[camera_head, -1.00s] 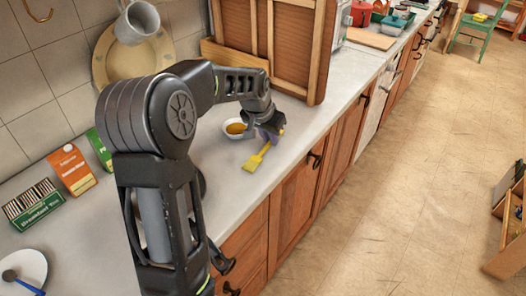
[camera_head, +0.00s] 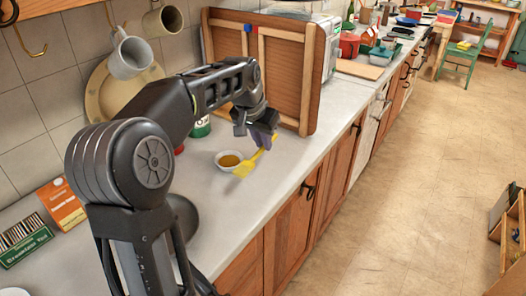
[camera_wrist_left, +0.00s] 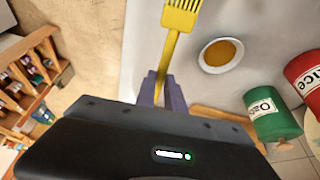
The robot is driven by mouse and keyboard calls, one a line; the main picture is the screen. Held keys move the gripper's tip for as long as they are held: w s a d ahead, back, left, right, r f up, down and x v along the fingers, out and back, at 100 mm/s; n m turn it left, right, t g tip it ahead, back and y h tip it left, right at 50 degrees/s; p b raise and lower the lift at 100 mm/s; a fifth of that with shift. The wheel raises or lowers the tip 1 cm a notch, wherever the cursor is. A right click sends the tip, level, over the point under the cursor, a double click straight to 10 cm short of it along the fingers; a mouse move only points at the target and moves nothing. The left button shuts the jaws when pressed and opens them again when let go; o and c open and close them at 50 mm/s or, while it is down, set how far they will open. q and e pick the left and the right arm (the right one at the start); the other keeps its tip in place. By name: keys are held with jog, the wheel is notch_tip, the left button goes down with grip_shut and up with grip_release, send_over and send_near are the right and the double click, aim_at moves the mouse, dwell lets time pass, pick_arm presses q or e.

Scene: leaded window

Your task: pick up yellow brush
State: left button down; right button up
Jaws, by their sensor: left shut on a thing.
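The yellow brush (camera_head: 245,167) is held in my left gripper (camera_head: 264,140), above the counter, with its bristle end pointing down and to the left in the head view. In the left wrist view the brush (camera_wrist_left: 172,40) reaches up from between the purple fingertips (camera_wrist_left: 160,92), which are shut on its handle. My right gripper is in neither view.
A white bowl of amber liquid (camera_head: 229,161) stands on the counter (camera_head: 235,205) next to the brush head. A wooden cabinet (camera_head: 275,62) stands behind. Mugs (camera_head: 132,55) hang at the left wall. A green canister (camera_wrist_left: 268,115) and a red canister (camera_wrist_left: 306,80) show in the wrist view.

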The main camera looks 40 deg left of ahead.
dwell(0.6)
pick_arm(q)
jog(key=d+f, duration=0.4)
jog(key=d, duration=0.7)
jog(key=s+d+f+m, duration=0.1)
jog(key=d+f, duration=0.4)
jog(key=d, duration=0.7)
jog(key=shift+s+f+h, duration=0.25)
jog(key=shift+s+h, duration=0.05)
